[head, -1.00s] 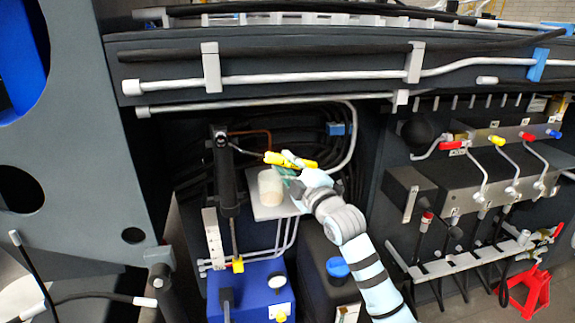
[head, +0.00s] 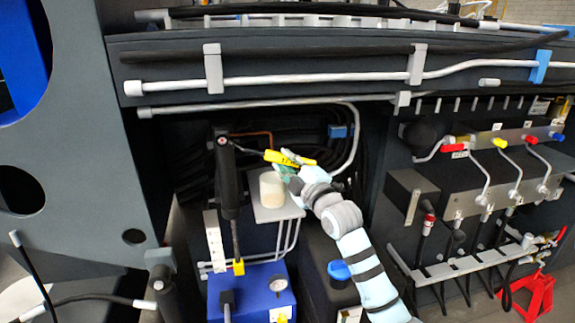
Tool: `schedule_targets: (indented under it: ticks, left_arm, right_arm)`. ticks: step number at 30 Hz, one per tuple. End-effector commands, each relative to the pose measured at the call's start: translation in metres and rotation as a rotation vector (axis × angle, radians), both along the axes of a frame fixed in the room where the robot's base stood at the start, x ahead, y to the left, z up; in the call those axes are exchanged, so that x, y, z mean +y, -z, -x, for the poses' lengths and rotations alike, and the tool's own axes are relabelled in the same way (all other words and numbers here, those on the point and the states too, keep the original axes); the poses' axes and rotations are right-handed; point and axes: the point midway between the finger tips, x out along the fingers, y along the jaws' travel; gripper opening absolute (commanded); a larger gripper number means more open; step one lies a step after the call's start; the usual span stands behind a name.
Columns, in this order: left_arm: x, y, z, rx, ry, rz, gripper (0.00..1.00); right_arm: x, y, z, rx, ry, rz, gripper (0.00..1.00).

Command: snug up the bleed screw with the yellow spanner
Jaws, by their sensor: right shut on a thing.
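My right gripper (head: 291,164) is shut on the yellow handle of the spanner (head: 276,157), inside the open bay. The spanner's thin metal shank runs left from the handle toward the top of a black upright cylinder (head: 228,185). A small round fitting with a reddish centre (head: 222,141), perhaps the bleed screw, shows at the cylinder's top. The shank's tip lies close to this fitting; I cannot tell whether it is seated on it. My left gripper is not in view.
A cream cylindrical jar (head: 271,188) stands on a small grey shelf (head: 281,212) below the spanner. A blue box with a gauge (head: 257,291) and a black tank with a blue cap (head: 339,270) sit lower. Pipes and a grey beam (head: 320,60) cross above. A valve bank (head: 487,177) stands right.

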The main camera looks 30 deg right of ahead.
Motion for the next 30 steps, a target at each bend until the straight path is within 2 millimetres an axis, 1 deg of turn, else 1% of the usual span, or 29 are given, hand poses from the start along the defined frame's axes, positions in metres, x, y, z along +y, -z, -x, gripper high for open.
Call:
schedule_targets:
  ticks: [9,21,30]
  left_arm:
    - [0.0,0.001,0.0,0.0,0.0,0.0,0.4]
    - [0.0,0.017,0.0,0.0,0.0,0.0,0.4]
    - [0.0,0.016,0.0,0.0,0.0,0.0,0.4]
  right_arm:
    - [0.001,0.001,0.0,-0.003,-0.001,-0.006,0.0]
    - [0.011,0.025,-0.003,-0.04,0.0,-0.156,0.0]
    - [0.012,0.025,-0.003,-0.045,0.0,-0.171,0.0]
